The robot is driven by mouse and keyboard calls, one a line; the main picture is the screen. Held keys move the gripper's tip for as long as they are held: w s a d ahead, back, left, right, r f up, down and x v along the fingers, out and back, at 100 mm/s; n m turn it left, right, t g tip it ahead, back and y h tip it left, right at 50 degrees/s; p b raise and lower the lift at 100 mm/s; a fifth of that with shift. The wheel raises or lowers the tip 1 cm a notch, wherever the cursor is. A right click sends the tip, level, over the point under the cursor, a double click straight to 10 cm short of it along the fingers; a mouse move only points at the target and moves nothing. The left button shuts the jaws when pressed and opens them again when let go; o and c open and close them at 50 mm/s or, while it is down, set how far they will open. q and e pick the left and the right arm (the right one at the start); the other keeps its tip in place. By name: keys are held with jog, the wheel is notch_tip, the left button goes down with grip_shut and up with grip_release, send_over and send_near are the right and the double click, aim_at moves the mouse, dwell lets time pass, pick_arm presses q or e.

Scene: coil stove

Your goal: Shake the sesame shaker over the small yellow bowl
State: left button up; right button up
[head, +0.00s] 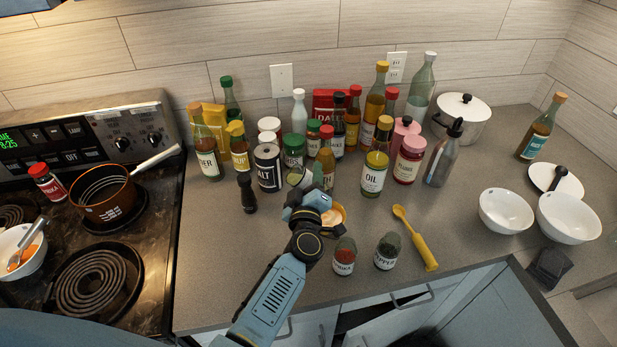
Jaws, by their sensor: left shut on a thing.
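My left gripper (303,196) is at the middle of the counter, with its arm reaching up from the bottom. It is shut on a small shaker (299,177), mostly hidden by the gripper; its label cannot be read, but it fits the sesame shaker. The small yellow bowl (340,213) stands on the counter just right of the gripper, partly covered by it, with something pale inside. The shaker appears at the bowl's upper left; its height and exact tilt cannot be told. My right gripper is not in view.
Several bottles and jars crowd behind, including a salt can (267,168) and an oil bottle (375,173). A paprika shaker (344,257) and a pepper shaker (387,251) stand in front. A yellow spoon (416,238) lies right, near white bowls (505,211). The stove (150,235) is left.

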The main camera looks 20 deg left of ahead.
pick_arm(q)
jog(key=shift+r, duration=0.1)
notch_tip(320, 180, up, 2)
jog(key=p, duration=0.2)
jog(key=shift+r+p, duration=0.2)
jog(key=shift+p, duration=0.15)
jog(key=shift+r+p, duration=0.5)
jog(key=shift+r, duration=0.5)
notch_tip(320, 180, down, 6)
jog(key=b, duration=0.4)
jog(key=shift+r+b, duration=0.25)
jog(key=shift+b, duration=0.05)
jog(key=shift+r+p, duration=0.45)
jog(key=shift+r, duration=0.05)
jog(key=shift+a, duration=0.1)
